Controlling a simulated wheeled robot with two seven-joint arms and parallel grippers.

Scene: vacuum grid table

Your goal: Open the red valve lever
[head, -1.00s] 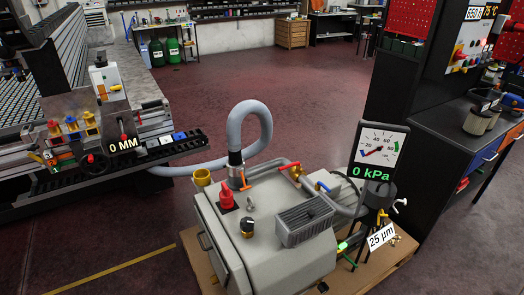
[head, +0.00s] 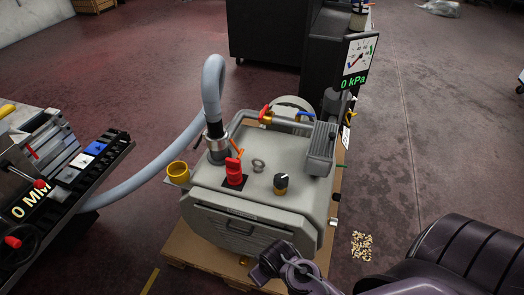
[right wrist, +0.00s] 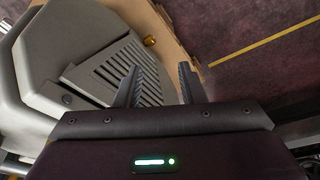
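A red valve lever (head: 265,112) sits on the pipework at the back of the grey vacuum pump (head: 210,205), beside a blue lever (head: 306,114). The red lever is small here and its exact angle is hard to tell. My right arm comes in at the lower right of the head view, low in front of the pump and well apart from the lever. In the right wrist view my right gripper (right wrist: 158,72) has its two fingers apart with nothing between them, before a slatted grey panel (right wrist: 115,75). My left gripper is not in view.
A red switch (head: 234,172), a black knob (head: 281,182), a yellow cup (head: 178,172) and a grey hose (head: 212,85) stand on or by the pump. The gauge (head: 356,55) reads 0 kPa. A dark cabinet (head: 268,35) stands behind.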

